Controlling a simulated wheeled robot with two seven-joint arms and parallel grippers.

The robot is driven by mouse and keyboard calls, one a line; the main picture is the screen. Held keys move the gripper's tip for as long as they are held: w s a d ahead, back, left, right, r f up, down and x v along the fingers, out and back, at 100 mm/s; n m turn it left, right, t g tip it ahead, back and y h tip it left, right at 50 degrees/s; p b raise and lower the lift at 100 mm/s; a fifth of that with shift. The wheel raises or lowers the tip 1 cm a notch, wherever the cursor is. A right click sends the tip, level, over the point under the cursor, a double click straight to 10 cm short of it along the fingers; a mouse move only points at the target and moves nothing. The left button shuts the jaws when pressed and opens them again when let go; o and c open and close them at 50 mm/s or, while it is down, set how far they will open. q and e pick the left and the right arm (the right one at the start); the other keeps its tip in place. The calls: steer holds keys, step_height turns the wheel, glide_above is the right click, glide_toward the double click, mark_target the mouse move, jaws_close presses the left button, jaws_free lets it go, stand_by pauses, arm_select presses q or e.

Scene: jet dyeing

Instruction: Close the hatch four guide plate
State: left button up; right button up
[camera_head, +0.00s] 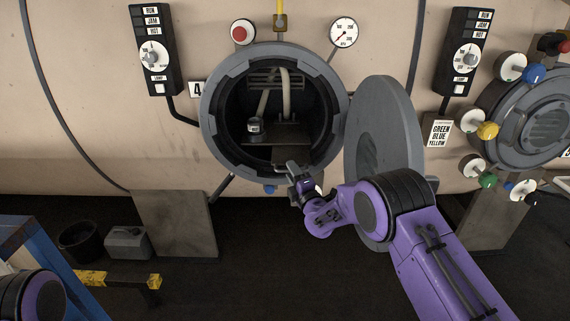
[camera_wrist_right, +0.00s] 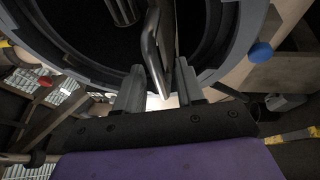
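Hatch four (camera_head: 208,125) is a round grey-rimmed opening in the beige vessel, beside the label "4". Its round door (camera_head: 395,120) stands swung open to the right. Inside, a flat dark plate (camera_head: 290,130), seemingly the guide plate, shows partly behind the lower rim. My right gripper (camera_head: 295,178) is at the hatch's lower front edge. In the right wrist view, a bent metal handle (camera_wrist_right: 152,45) reaches down between the fingers of my right gripper (camera_wrist_right: 160,78). The fingers stand apart, with narrow gaps beside the handle. My left gripper is out of view.
A red button (camera_head: 242,32) and a gauge (camera_head: 343,32) sit above the hatch. Control boxes (camera_head: 154,50) flank it. Another closed hatch (camera_head: 535,110) with coloured valve knobs is at right. A bucket (camera_head: 80,242) and a grey can (camera_head: 127,243) stand on the dark floor.

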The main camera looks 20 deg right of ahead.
mark_target(291, 158)
steer(key=x, duration=0.3)
steer(key=shift+d, duration=0.1)
